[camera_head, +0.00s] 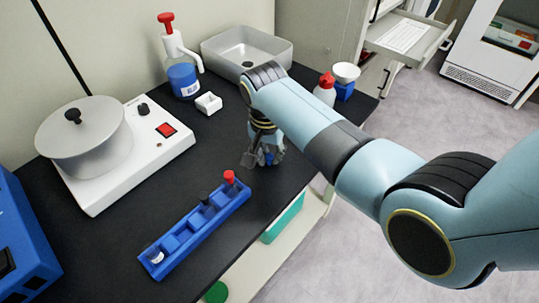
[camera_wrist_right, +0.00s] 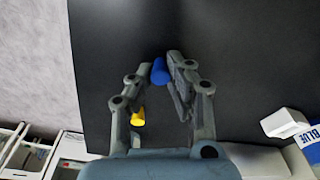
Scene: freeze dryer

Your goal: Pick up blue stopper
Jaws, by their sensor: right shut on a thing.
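The blue stopper (camera_wrist_right: 159,71) is a small blue cylinder between the fingertips of my right gripper (camera_wrist_right: 157,68) in the right wrist view. The right gripper is shut on it. In the head view the right gripper (camera_head: 262,160) points down over the black bench, and a bit of the blue stopper (camera_head: 269,158) shows between its fingers. Most of the stopper is hidden there, and I cannot tell whether it touches the bench. My left gripper is not in view.
A yellow piece (camera_wrist_right: 138,117) shows beside the left finger. A blue rack (camera_head: 172,238) with red, black and white topped pieces lies front-left of the gripper.

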